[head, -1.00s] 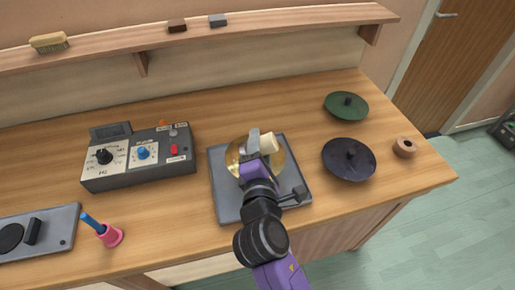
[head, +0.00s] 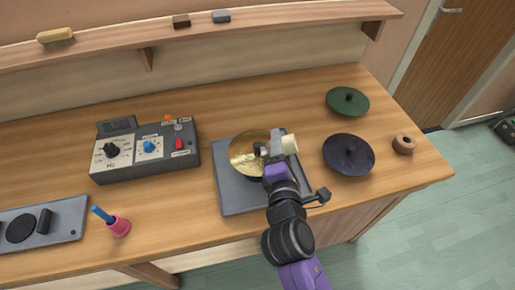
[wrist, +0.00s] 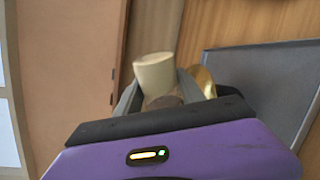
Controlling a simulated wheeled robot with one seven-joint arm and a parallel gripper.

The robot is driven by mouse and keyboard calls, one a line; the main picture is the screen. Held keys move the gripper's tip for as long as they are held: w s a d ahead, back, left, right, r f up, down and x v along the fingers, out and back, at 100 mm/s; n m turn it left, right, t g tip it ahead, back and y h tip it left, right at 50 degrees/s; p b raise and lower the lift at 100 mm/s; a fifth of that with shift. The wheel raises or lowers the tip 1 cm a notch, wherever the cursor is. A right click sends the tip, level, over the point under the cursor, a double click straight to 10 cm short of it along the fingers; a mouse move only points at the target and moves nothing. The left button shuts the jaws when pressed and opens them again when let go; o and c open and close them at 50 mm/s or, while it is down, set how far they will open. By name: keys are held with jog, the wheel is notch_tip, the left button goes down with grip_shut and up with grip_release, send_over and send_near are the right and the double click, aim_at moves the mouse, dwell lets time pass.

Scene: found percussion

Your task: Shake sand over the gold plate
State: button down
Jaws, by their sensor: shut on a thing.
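The gold plate (head: 243,160) is a round disc above a grey square base (head: 232,196) on the bench. My gripper (head: 276,147) is over the plate's right side and hides part of it. It is shut on a cream cylindrical shaker (head: 290,144), which lies tilted on its side near the plate's right edge. In the wrist view the shaker (wrist: 156,74) stands up between the fingers, and a sliver of the gold plate (wrist: 206,82) shows behind them. I cannot tell whether sand lies on the plate.
A grey control box (head: 145,155) with knobs stands left. A pink holder with a blue stick (head: 119,227) and a grey panel (head: 66,222) are front left. A green disc (head: 347,101), a dark disc (head: 349,157) and a wooden ring (head: 403,144) are right. A shelf (head: 140,42) runs behind.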

jog(key=shift+w+d+p, duration=1.3)
jog(key=shift+w+d, duration=0.4)
jog(key=shift+w, duration=0.15)
jog(key=shift+r, duration=0.1)
notch_tip(320, 180, up, 3)
jog(key=m+y, duration=0.1)
jog(key=m, duration=0.4)
jog(key=m+y, duration=0.1)
jog(key=m, duration=0.4)
